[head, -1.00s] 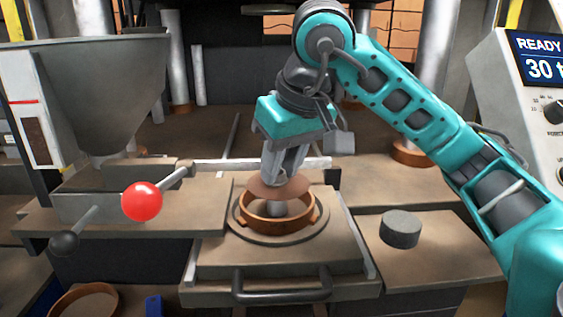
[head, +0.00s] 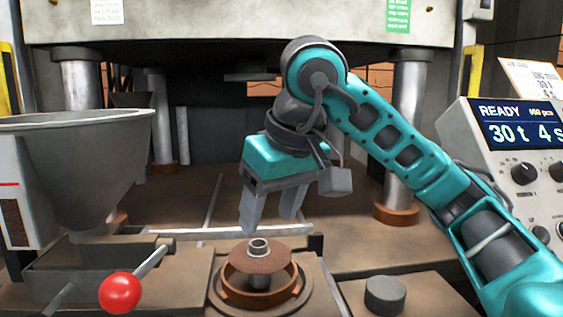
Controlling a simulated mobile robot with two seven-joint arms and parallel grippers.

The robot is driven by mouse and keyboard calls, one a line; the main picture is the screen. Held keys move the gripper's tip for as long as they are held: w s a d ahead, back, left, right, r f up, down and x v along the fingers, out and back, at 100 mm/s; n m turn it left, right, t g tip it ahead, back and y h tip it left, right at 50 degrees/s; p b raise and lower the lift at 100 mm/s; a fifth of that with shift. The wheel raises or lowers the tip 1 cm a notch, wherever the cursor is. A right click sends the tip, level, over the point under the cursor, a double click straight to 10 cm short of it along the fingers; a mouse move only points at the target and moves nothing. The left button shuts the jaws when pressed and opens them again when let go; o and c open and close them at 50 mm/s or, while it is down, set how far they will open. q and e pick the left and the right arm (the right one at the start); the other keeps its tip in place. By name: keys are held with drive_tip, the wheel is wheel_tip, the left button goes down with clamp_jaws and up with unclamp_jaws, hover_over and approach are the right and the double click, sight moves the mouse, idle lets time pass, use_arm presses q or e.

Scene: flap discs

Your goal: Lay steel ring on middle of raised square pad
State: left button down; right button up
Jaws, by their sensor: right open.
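A small steel ring (head: 258,246) sits on top of a thin brown disc (head: 256,259) above the round copper-coloured mould (head: 286,287). A grey post (head: 259,281) shows under the disc. The mould stands on a round plate (head: 222,296) on a raised square block (head: 328,296), cut off by the bottom edge. I cannot tell whether this block is the raised square pad. My right gripper (head: 268,225) is open and empty just above and behind the ring, its fingers apart and clear of it. My left gripper is out of view.
A dark grey cylinder (head: 385,294) stands on the surface at the right. A hopper (head: 80,165) and a lever with a red knob (head: 120,292) are at the left. A control panel (head: 522,150) reading READY is at the right. Press columns (head: 402,150) stand behind.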

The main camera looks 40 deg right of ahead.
drive_tip(key=p+v, duration=0.1)
drive_tip(key=v, duration=0.6)
drive_tip(key=shift+r, duration=0.2)
drive_tip(key=shift+s, duration=0.2)
